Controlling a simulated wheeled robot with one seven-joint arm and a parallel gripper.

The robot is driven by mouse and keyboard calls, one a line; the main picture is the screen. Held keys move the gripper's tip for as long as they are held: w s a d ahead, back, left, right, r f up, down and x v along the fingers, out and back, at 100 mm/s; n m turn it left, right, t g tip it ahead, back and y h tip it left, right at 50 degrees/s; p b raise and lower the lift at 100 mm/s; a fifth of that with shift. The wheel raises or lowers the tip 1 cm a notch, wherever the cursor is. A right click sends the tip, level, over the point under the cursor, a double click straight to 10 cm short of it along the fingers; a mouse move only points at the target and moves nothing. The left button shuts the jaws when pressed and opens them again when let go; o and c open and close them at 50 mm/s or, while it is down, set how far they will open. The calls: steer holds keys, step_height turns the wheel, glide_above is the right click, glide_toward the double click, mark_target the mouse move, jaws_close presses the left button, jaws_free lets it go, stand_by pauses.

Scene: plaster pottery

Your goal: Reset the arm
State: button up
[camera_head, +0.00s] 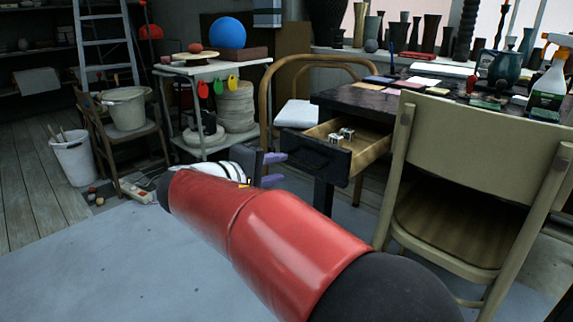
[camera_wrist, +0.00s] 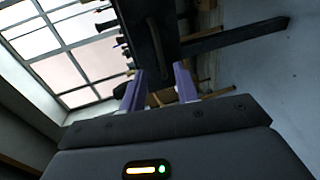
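My red arm reaches forward from the lower right in the head view. My gripper (camera_head: 272,169) is at its far end, just left of the open drawer (camera_head: 326,152) of the dark table (camera_head: 365,101). In the wrist view, the two purple fingers of my gripper (camera_wrist: 158,90) stand apart with nothing visibly held between them. The dark drawer front (camera_wrist: 150,42) shows beyond the fingertips in that view. I cannot tell the exact gap between the fingers and the drawer.
Small metallic objects (camera_head: 342,135) lie in the drawer. A wooden chair (camera_head: 465,165) stands at the right. A white shelf cart (camera_head: 212,68) with a blue ball (camera_head: 228,33) stands behind my gripper. A bucket (camera_head: 74,158) is at the left. The floor (camera_head: 110,262) at front left is clear.

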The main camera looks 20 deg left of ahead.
steer(key=shift+s+a+r, duration=0.1)
steer(key=shift+s+a, duration=0.05)
steer(key=shift+s, duration=0.15)
steer(key=s+d+r+m+g+p, duration=0.2)
steer(key=d+m+g+p, duration=0.5)
steer(key=d, duration=2.2)
steer(key=s+d+f+m+g+y+p, duration=0.1)
steer(key=s+d+f+m+y, duration=0.1)
steer(key=s+d, duration=0.4)
steer(key=s+d+f+m+g+y+p, duration=0.1)
steer(key=s+d+m, duration=0.4)
steer(key=s, duration=0.6)
steer(key=shift+s+d+f+y+p, duration=0.4)
steer(key=shift+d+f+y+p, duration=0.25)
steer(key=shift+y, duration=0.55)
steer(key=shift+r, duration=0.2)
